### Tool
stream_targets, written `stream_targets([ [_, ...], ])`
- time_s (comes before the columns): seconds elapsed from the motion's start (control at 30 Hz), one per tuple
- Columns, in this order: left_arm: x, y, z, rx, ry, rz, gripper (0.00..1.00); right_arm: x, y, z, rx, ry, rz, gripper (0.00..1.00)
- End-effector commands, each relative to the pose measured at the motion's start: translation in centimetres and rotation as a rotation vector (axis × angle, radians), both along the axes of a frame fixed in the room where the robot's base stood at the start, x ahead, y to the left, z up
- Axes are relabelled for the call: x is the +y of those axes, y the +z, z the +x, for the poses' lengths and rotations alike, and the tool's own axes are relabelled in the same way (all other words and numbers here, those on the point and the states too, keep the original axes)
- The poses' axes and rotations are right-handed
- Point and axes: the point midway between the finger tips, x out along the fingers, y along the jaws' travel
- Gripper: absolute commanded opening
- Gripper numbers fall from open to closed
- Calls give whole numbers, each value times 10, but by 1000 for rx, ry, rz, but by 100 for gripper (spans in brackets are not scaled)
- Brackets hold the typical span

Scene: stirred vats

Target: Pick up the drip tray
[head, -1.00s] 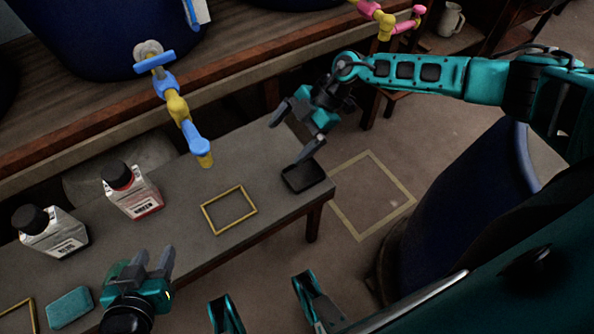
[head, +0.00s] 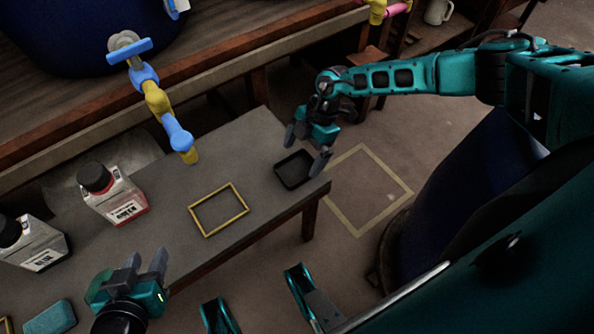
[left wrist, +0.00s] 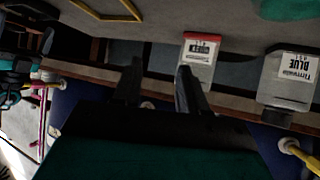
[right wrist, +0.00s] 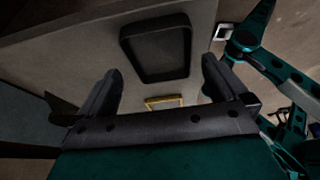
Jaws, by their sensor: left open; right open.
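The drip tray is a small black rectangular tray (head: 294,170) lying at the right end of the grey bench in the head view. It also shows in the right wrist view (right wrist: 156,48), ahead of the fingers. My right gripper (head: 307,146) is open, with its two fingers on either side of the tray's far part and nothing seen held. I cannot tell whether the fingers touch the tray. My left gripper (head: 146,264) is open and empty above the front of the bench, well to the left of the tray.
A yellow frame outline (head: 219,210) is marked on the bench left of the tray. A blue and yellow tap (head: 163,108) overhangs the bench. Two bottles (head: 113,197) (head: 36,245) and a teal sponge-like block (head: 49,317) are at the left. A pale square (head: 366,190) marks the floor.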

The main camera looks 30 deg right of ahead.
Motion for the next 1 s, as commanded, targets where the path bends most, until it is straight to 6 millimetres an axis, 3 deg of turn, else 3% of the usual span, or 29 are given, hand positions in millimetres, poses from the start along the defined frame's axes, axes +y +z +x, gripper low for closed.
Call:
stream_targets([
  [0.03, -2, -6, 1, -4, 0, -6, 43, 4, -13, -2, 2, 3, 1, 100],
  [0.2, -7, -8, 4, -1, -5, -16, 43, 13, -31, -3, 1, 0, 0, 100],
  [0.8, -8, 0, 6, -9, -9, -15, 43, 13, -32, -3, 0, 0, 1, 100],
  [1.0, -6, -1, 6, -9, -7, -11, 43, 13, -33, -3, 0, 0, 0, 83],
])
